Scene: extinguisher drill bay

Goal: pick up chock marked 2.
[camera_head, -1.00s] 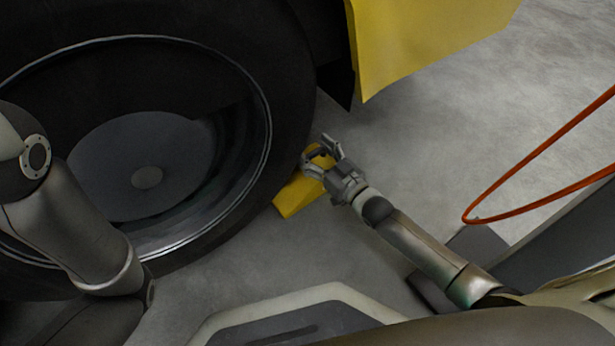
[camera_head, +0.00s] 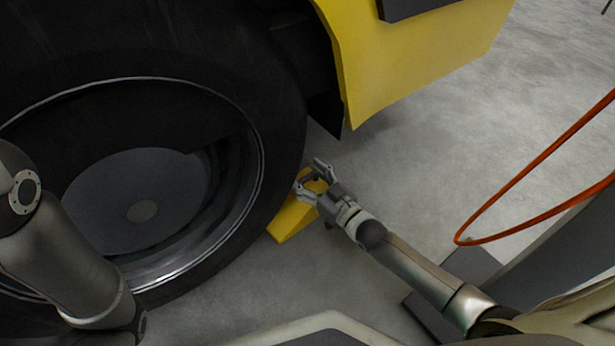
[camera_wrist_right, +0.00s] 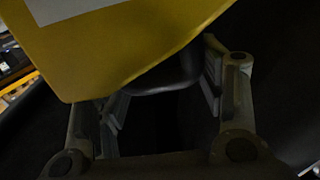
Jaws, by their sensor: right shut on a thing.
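A yellow wedge-shaped chock (camera_head: 288,220) is on the floor at the right edge of the big black wheel (camera_head: 275,120) in the head view. I cannot tell whether it touches the tyre. My right gripper (camera_head: 309,177) is at the chock's upper end, its fingers shut on it, seemingly by a dark handle. The right wrist view shows the chock's yellow body (camera_wrist_right: 125,50) with part of a white patch, and the dark handle (camera_wrist_right: 170,78) between the fingers. No number is readable. My left arm shows at the left, but its gripper is out of view.
The wheel and the yellow vehicle body (camera_head: 400,50) are close on the left and above. An orange hose (camera_head: 530,165) loops at the right. Grey floor (camera_head: 430,150) is clear between the vehicle and the hose.

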